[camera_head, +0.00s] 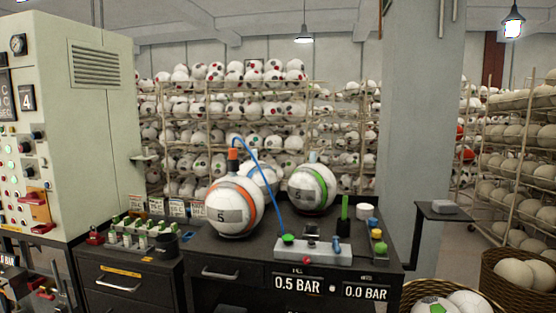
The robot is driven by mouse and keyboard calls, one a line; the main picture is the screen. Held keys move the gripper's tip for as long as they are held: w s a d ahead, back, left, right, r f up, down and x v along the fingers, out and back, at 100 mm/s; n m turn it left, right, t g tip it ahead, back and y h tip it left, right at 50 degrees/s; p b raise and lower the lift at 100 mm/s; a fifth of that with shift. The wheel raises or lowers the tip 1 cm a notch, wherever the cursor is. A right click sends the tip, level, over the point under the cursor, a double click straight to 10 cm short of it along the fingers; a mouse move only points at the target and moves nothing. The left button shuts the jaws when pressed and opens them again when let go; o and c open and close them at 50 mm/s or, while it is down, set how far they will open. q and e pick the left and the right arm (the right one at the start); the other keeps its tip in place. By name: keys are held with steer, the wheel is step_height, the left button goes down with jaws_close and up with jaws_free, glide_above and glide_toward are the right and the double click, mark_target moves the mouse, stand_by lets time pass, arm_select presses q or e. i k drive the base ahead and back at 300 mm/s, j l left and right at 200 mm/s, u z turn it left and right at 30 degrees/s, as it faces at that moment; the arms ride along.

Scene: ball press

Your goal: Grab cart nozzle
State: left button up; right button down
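A dark cart (225,257) stands in the middle with a black top. A nozzle-like piece (233,154), orange at the tip and dark below, stands upright on top of a white ball with an orange band (234,208). A thin blue hose (262,176) arches from near this piece down to a grey control block (312,249) with a green knob. A second white ball with a green band (312,188) sits behind to the right, with a small light-blue piece on top. I cannot tell for certain which piece is the cart nozzle. Neither gripper is in view.
A pale green control cabinet (106,125) stands at the left. A rack of small valves (140,234) is on the cart's left part. A grey column (420,120) with a small shelf (447,210) stands at the right. Wicker baskets of balls (505,275) are at lower right.

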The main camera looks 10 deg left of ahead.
mark_target(233, 164)
steer(key=j+z, duration=0.35)
steer(key=z, duration=0.15)
steer(key=j+z, duration=0.7)
steer(key=j, duration=0.15)
steer(key=k+j+z, duration=0.2)
steer(key=j, duration=0.15)
steer(key=k+j, duration=0.1)
steer(key=j, duration=0.3)
steer(key=k+j, duration=0.1)
steer(key=j, duration=0.3)
steer(key=k+j+z, duration=0.1)
steer(key=j, duration=0.3)
steer(key=k+j, duration=0.15)
steer(key=j, duration=0.2)
